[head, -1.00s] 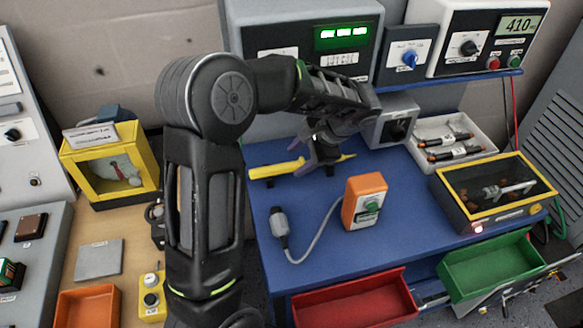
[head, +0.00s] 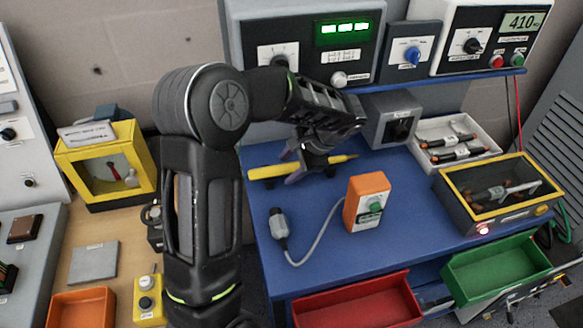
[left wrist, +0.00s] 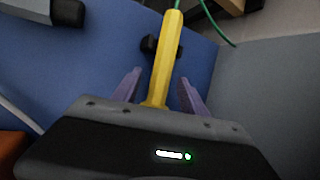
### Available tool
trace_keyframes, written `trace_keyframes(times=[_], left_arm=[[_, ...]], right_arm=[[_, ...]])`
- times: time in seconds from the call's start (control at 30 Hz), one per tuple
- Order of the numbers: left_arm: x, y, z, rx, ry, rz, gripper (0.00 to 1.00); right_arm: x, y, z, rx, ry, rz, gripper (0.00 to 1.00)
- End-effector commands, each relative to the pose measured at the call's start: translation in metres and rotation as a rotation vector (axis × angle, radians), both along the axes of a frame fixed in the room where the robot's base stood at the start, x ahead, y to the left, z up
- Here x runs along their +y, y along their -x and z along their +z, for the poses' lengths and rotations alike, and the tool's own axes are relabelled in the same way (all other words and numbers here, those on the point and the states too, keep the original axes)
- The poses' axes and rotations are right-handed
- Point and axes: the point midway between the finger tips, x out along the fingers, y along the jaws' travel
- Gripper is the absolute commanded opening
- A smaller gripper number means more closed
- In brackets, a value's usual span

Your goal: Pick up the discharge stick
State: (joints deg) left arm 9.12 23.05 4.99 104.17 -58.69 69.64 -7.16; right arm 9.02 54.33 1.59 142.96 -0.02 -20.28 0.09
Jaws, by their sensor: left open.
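The discharge stick (head: 268,173) is a yellow rod with a thin tip, lying on the blue table toward its back left. In the left wrist view its yellow shaft (left wrist: 166,60) runs between the two purple fingers of my left gripper (left wrist: 160,88). A dark support (left wrist: 150,45) shows beside the shaft. In the head view my left gripper (head: 312,172) is over the middle of the stick and hides part of it. The fingers are apart, with a gap on each side of the shaft. My right gripper is not in view.
An orange tester (head: 366,202) with a grey cabled probe (head: 279,222) is in front of the stick. A grey box (head: 389,120) and a white tray (head: 457,142) stand to the right. Red (head: 352,302) and green (head: 497,265) bins sit at the front edge.

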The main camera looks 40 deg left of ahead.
Motion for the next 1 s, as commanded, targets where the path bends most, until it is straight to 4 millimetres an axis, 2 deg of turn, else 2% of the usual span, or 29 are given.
trace_keyframes(times=[0.17, 0.77, 1.0], left_arm=[[-0.0001, 0.0, 0.0001, 0.0, 0.0, 0.0, 0.49], [-0.0001, 0.0001, 0.0, 0.0, 0.0, 0.0, 0.0], [0.0, -0.0001, 0.0003, 0.0, 0.0, 0.0, 0.0]], right_arm=[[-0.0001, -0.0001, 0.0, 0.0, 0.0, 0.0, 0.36], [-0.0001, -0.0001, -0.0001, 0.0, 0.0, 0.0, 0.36], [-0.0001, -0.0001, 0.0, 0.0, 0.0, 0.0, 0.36]])
